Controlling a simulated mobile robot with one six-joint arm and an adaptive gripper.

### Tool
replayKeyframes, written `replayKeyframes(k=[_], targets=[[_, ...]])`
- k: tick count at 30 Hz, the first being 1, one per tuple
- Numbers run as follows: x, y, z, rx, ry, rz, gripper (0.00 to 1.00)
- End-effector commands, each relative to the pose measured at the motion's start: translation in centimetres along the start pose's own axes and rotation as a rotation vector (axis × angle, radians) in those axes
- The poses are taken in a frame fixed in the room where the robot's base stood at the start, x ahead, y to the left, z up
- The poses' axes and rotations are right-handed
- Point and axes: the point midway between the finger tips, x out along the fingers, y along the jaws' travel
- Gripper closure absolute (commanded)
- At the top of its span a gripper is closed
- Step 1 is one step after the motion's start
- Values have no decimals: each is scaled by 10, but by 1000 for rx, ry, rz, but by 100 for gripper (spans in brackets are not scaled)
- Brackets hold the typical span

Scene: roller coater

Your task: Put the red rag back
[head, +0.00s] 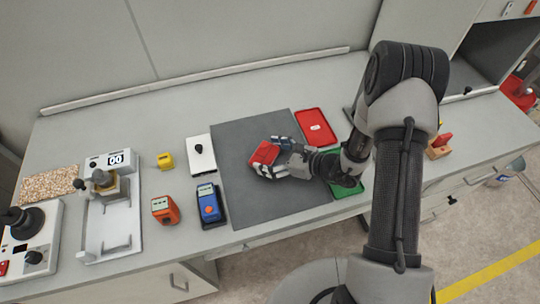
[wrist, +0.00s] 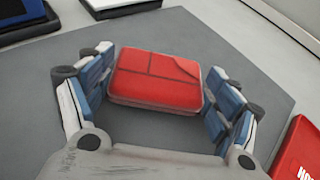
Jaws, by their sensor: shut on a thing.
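The red rag (head: 264,153) is a folded red block over the dark grey mat (head: 245,203). My gripper (head: 268,160) is shut on it, with a blue-padded finger on each side. In the wrist view, the rag (wrist: 155,78) sits between the two fingers of my gripper (wrist: 155,92), its top face showing fold lines. I cannot tell whether the rag touches the mat or is just above it. A flat red tray (head: 317,127) with a white label lies at the mat's right edge; its corner shows in the wrist view (wrist: 300,150).
A green tray (head: 347,188) lies partly hidden under my arm. Left of the mat are a white pad with a black knob (head: 201,155), a blue meter (head: 209,205), an orange device (head: 165,210) and a yellow block (head: 165,161). Most of the mat is clear.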

Motion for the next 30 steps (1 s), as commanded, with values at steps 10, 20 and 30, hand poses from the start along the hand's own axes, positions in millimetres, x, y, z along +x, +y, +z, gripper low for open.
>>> replayKeyframes(k=[10,20,30], targets=[[1,0,-3,1,1,0,8],[1,0,-3,1,1,0,0],[-10,-1,1,3,1,-3,0]])
